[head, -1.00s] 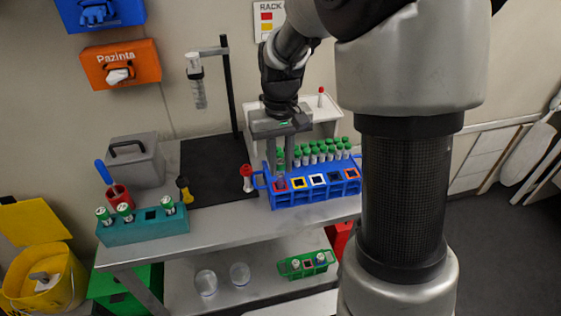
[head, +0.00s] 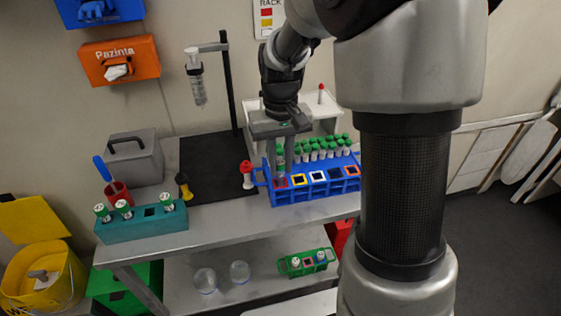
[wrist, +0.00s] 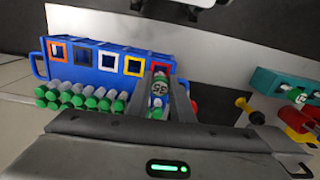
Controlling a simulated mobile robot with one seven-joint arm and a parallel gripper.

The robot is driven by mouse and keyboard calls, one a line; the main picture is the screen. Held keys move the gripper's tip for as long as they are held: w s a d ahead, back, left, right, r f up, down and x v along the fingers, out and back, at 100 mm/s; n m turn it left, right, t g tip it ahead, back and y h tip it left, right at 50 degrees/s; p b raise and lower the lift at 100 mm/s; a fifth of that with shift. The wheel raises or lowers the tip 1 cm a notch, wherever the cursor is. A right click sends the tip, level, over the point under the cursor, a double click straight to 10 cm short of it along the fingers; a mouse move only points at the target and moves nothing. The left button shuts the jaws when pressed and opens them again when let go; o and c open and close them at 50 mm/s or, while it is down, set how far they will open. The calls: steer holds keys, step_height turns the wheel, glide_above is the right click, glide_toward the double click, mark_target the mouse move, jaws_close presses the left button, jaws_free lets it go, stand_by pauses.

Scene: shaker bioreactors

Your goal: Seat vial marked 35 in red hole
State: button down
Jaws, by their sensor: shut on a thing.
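The vial marked 35 (wrist: 158,88) has a green cap with a white label and is between the fingers of my gripper (wrist: 160,98). In the head view my gripper (head: 286,160) points down over the left end of the blue rack (head: 315,194), shut on the vial (head: 280,163). The red-framed hole (head: 281,183) is the leftmost in the rack's front row. In the wrist view the red hole (wrist: 160,67) is at the rack's right end, just beyond the vial. I cannot tell whether the vial's lower end is inside the hole.
Several green-capped vials (head: 322,149) stand behind the coloured holes. A red-capped vial (head: 247,172) stands close left of the rack. A teal rack (head: 140,228) with green-capped vials is at the bench's left. A dark mat (head: 212,172) lies mostly clear between them.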

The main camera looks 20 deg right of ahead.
steer(key=shift+f+b, duration=0.85)
steer(key=shift+f, duration=0.55)
stand_by(1.3)
steer(key=c, duration=1.5)
jaws_free()
steer(key=shift+r, duration=0.15)
step_height(320, 180, up, 17)
steer(key=shift+r+p, duration=0.2)
steer(key=shift+p, duration=0.9)
steer(key=s+r+t+p, duration=0.2)
steer(key=s, duration=0.4)
steer(key=s+r+t+p, duration=0.1)
steer(key=s+r+p, duration=0.1)
steer(key=s, duration=0.4)
steer(key=s+r+t+p, duration=0.2)
steer(key=s, duration=0.4)
steer(key=shift+s+r+t, duration=0.1)
steer(key=shift+r+t, duration=0.2)
steer(key=shift+r, duration=0.05)
